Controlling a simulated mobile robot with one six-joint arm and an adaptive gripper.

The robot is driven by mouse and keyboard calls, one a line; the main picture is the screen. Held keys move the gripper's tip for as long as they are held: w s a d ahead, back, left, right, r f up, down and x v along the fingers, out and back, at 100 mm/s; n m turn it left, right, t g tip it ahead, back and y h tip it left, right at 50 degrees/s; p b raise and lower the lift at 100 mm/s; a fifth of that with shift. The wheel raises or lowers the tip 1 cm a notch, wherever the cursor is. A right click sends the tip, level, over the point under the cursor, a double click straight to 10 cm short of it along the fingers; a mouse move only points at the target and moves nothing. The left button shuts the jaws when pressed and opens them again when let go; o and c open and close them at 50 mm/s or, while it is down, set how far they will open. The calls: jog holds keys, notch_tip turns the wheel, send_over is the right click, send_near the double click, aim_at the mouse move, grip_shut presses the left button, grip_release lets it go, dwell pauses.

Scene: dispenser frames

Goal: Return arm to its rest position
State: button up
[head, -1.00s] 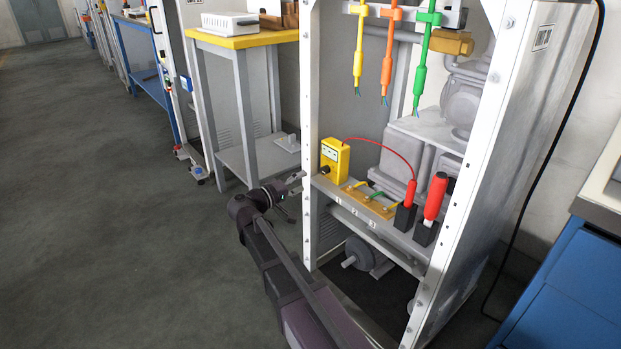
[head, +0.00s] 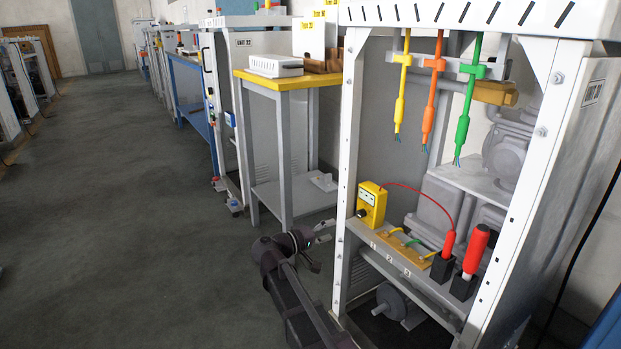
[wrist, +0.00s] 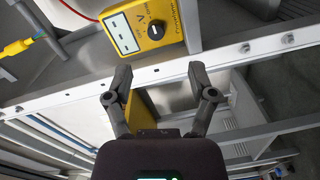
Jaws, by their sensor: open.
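My gripper (head: 322,232) is at the end of my dark arm, low in the head view, just left of the white frame's front-left post. In the wrist view my gripper (wrist: 160,84) shows two dark fingers spread apart with nothing between them. The fingertips point toward a white frame rail (wrist: 156,70) that crosses the view. A yellow voltmeter box (wrist: 137,25) lies beyond that rail. The same voltmeter box (head: 371,205) stands on the frame's shelf in the head view, with a red lead running from it.
A terminal block (head: 405,247) and a red-handled tool (head: 475,250) in a black holder share the shelf. Yellow, orange and green cables (head: 433,90) hang above. A yellow-topped table (head: 290,80) stands behind my gripper. The floor at left (head: 120,230) is clear.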

jog(key=s+d+f+m+g+y+p, duration=0.1)
jog(key=s+d+f+g+y+p, duration=0.3)
jog(key=s+d+y, duration=0.15)
jog(key=s+d+f+m+g+y+p, duration=0.1)
jog(key=s+d+f+g+y+p, duration=0.25)
jog(key=s+d, duration=0.3)
jog(key=s+a+m+y+p, duration=0.1)
jog(key=s+a+y+p, duration=0.15)
jog(key=s+y, duration=0.3)
notch_tip(320, 180, up, 39)
jog(key=s+g+p, duration=0.1)
jog(key=s+p, duration=0.1)
jog(key=p, duration=3.7)
jog(key=shift+r+y, duration=0.15)
jog(key=shift+y, duration=0.3)
jog(key=shift+a, duration=0.1)
jog(key=shift+c, duration=1)
jog(key=shift+s, duration=0.1)
jog(key=shift+s, duration=0.1)
